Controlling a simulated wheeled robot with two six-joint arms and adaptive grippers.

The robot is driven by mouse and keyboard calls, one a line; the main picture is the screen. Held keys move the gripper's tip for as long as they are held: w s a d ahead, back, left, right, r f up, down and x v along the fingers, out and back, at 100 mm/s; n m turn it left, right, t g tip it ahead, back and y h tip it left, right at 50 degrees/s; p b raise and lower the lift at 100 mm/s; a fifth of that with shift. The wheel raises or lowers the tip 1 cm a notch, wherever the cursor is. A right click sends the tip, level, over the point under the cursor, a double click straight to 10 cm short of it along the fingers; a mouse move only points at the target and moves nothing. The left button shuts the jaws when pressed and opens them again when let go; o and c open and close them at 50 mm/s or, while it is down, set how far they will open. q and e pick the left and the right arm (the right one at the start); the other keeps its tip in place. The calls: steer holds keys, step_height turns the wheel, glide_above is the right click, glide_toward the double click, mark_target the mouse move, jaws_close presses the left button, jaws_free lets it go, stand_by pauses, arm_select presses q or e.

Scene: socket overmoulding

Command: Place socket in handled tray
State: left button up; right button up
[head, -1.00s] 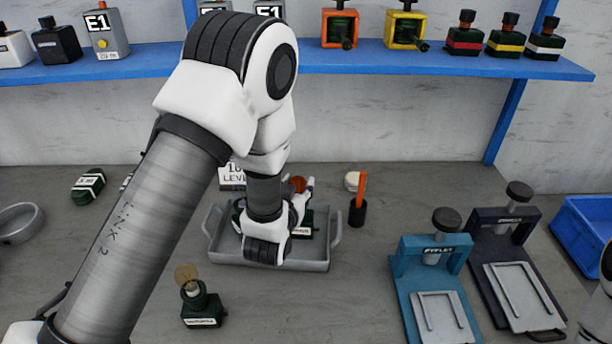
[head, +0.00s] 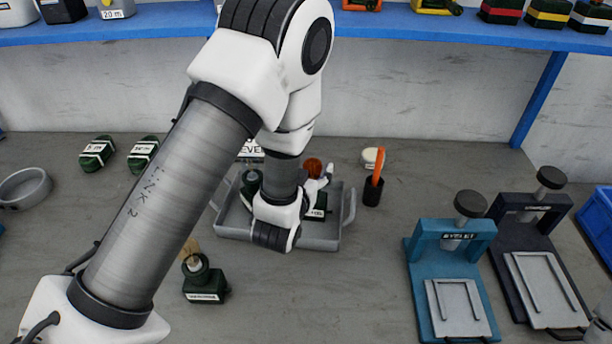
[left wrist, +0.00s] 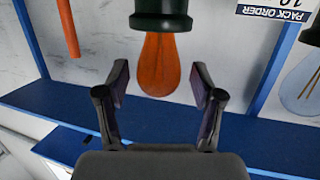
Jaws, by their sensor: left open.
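The grey handled tray (head: 318,238) stands mid-table in the head view. In it a dark green socket (head: 316,206) carries an orange bulb (head: 313,168); a second dark socket (head: 250,180) stands on its left side, partly hidden by my arm. Another green socket with a bulb (head: 204,286) stands on the table in front of the tray, to the left. My left wrist is over the tray and hides its fingers in the head view. In the left wrist view, which is upside down, the left gripper (left wrist: 162,85) is open, with the orange bulb (left wrist: 160,62) upright between or just beyond its fingertips.
An orange-handled tool stands in a black cup (head: 373,191) right of the tray. A teal press (head: 452,270) and a dark press (head: 540,260) stand at the right, with a blue bin (head: 598,222) beyond. Two green blocks (head: 98,153) lie at the back left. A blue shelf (head: 420,30) spans the back.

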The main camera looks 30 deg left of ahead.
arm_select(q)
steer(key=p+v, duration=1.1)
steer(key=shift+s, duration=0.3)
steer(key=shift+r, duration=0.1)
